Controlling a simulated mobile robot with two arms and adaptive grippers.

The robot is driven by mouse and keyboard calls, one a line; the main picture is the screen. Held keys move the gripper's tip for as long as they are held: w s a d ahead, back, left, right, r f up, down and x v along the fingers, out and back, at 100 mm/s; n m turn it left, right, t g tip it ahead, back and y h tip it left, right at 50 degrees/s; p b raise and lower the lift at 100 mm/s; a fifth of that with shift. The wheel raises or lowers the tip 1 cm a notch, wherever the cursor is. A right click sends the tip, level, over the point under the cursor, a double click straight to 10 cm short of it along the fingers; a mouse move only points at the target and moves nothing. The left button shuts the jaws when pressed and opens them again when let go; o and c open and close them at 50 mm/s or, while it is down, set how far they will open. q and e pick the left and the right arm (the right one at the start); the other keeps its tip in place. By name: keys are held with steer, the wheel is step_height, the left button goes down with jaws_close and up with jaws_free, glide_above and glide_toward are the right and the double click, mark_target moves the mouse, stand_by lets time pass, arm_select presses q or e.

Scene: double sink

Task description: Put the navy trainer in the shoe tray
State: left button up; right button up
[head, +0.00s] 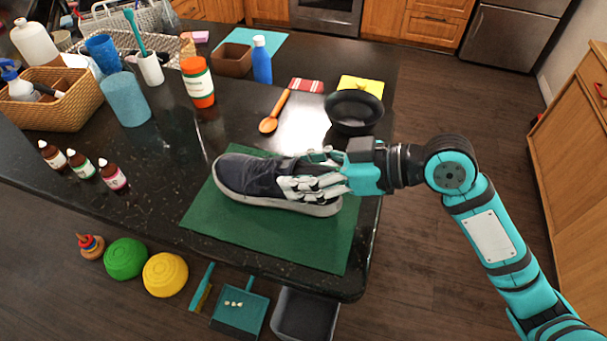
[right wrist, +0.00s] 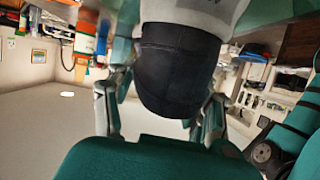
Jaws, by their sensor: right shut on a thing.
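The navy trainer (head: 251,177), with a pale sole, lies toe to the left over the flat green sheet (head: 310,255) on the dark counter. I cannot tell whether its sole touches the sheet. My right gripper (head: 315,180) is shut on the trainer's heel end, its arm coming from the right. In the right wrist view the navy trainer (right wrist: 178,75) fills the space between the fingers. No thing is clearly recognizable as a shoe tray; the green sheet may be it. My left gripper is out of view.
A black bowl (head: 353,111) and an orange spoon (head: 275,112) lie behind the trainer. Several small bottles (head: 82,164) stand to the left.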

steer(key=shift+s+f, duration=0.1)
steer(key=shift+f, duration=1.05)
steer(key=o, duration=1.4)
steer(key=shift+f, duration=0.1)
steer(key=shift+o, duration=0.2)
